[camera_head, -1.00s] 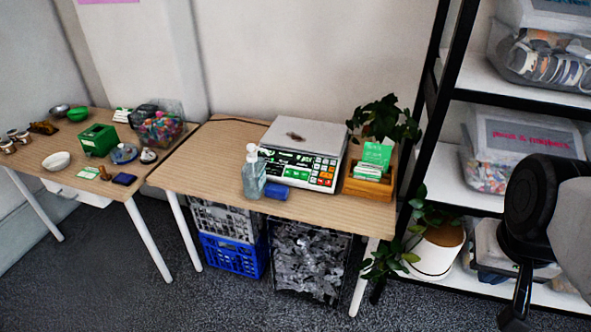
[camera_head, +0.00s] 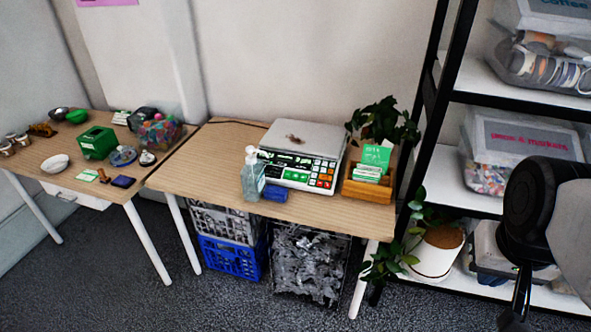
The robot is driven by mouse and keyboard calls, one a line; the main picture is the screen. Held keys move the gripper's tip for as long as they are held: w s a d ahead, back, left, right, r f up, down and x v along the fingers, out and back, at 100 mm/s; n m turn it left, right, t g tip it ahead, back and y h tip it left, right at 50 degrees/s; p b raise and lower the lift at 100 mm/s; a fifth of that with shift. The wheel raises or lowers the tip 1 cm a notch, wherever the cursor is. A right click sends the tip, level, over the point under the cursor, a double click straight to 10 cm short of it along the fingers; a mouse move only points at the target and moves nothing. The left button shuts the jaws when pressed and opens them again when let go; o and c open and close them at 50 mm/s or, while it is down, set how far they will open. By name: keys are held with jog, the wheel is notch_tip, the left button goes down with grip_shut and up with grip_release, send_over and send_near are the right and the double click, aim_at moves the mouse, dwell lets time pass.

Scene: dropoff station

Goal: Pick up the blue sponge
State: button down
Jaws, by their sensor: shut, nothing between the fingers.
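The blue sponge (camera_head: 276,193) is a small blue block lying on the right wooden table (camera_head: 210,178). It lies in front of the white scale (camera_head: 300,155), just right of a clear pump bottle (camera_head: 253,175). Nothing covers it from above. Part of my arm shows at the right edge of the view, in front of the shelf and far to the right of the sponge.
A wooden card holder (camera_head: 368,186) and a plant (camera_head: 385,122) stand right of the scale. A black shelf with plastic boxes (camera_head: 525,150) rises at the right. The left table (camera_head: 75,145) holds several small items. Bare tabletop lies left of the bottle.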

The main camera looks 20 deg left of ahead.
dwell(0.3)
jog(key=shift+c, duration=1.8)
grip_release()
